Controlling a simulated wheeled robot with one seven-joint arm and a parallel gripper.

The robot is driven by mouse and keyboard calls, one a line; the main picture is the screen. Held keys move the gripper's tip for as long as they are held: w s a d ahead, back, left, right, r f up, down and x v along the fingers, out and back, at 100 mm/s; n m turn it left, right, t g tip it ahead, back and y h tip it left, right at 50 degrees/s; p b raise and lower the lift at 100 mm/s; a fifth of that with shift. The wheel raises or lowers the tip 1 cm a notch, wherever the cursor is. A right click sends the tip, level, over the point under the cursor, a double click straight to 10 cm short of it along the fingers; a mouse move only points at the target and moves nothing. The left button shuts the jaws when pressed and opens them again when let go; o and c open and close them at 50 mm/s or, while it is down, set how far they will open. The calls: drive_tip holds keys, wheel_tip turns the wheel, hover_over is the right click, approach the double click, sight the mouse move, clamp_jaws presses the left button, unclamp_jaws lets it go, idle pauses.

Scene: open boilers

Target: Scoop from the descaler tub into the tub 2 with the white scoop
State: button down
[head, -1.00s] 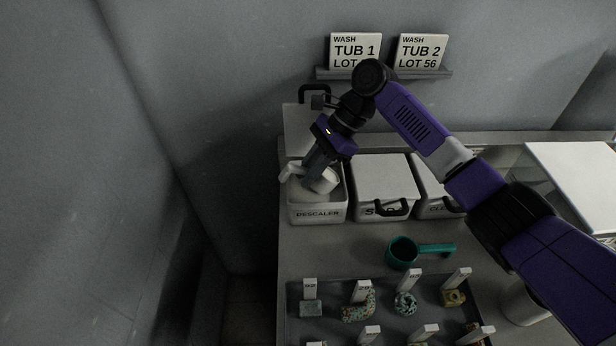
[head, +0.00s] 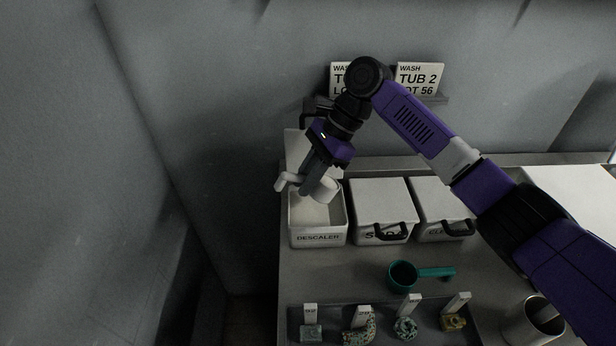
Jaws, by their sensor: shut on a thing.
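The descaler tub (head: 318,239) stands open at the left end of the counter, with pale powder inside. My gripper (head: 308,188) is shut on the white scoop (head: 325,188) and holds it over the back part of the descaler tub. The scoop's handle end sticks out to the left of the fingers. Whether powder is in the scoop I cannot tell. The tub 2 sign (head: 421,77) stands on the wall shelf; no tub 2 itself can be made out in this view.
Two lidded tubs, soda (head: 380,205) and another (head: 440,205), stand right of the descaler tub. A teal scoop (head: 403,274) lies in front of them. A tray (head: 290,322) of tagged parts lies nearer, with a metal cup (head: 533,322) to its right.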

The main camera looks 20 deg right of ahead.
sight(285, 174)
drive_tip(key=shift+a+r+h+p, duration=0.8)
drive_tip(key=shift+a+p, duration=0.2)
drive_tip(key=shift+p, duration=1.05)
drive_tip(key=shift+a, duration=0.3)
drive_tip(key=shift+s+a+r+h, duration=0.1)
drive_tip(key=shift+a+r+h, duration=0.25)
drive_tip(key=shift+a+h, duration=0.2)
drive_tip(key=shift+a+r+h, duration=0.3)
drive_tip(key=shift+a+h, duration=0.15)
drive_tip(key=shift+h, duration=0.2)
drive_tip(key=shift+s, duration=0.1)
